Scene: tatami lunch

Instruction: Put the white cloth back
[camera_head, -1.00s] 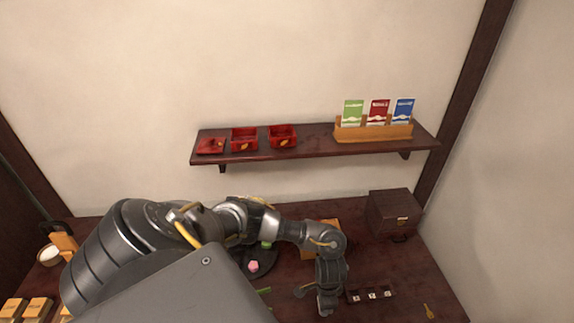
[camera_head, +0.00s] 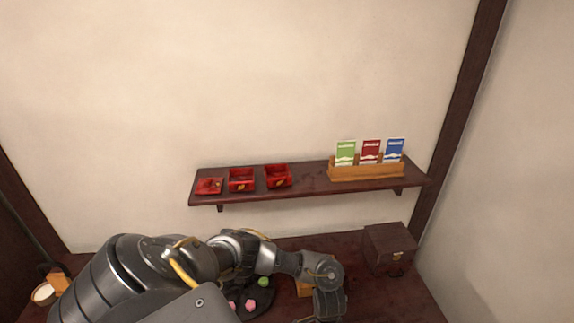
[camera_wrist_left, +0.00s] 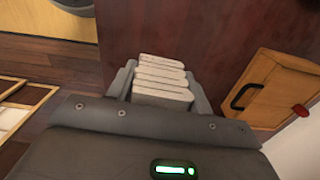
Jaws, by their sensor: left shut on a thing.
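The white cloth (camera_wrist_left: 162,77) shows in the left wrist view as a ridged, folded white bundle between my left gripper's fingers. My left gripper (camera_wrist_left: 163,84) is shut on it, with one grey finger on each side. Dark red-brown table surface shows beyond the cloth. In the head view my left arm reaches across the table to the right and its wrist bends down at the bottom edge. The gripper and cloth are out of frame there. My right gripper is in neither view.
A wooden box with a black handle (camera_wrist_left: 268,92) is right of the cloth. A dark tray (camera_head: 262,299) with pink and green sweets lies partly behind my arm. A dark chest (camera_head: 388,247) stands back right. The wall shelf (camera_head: 305,187) holds red boxes and a packet holder (camera_head: 365,172).

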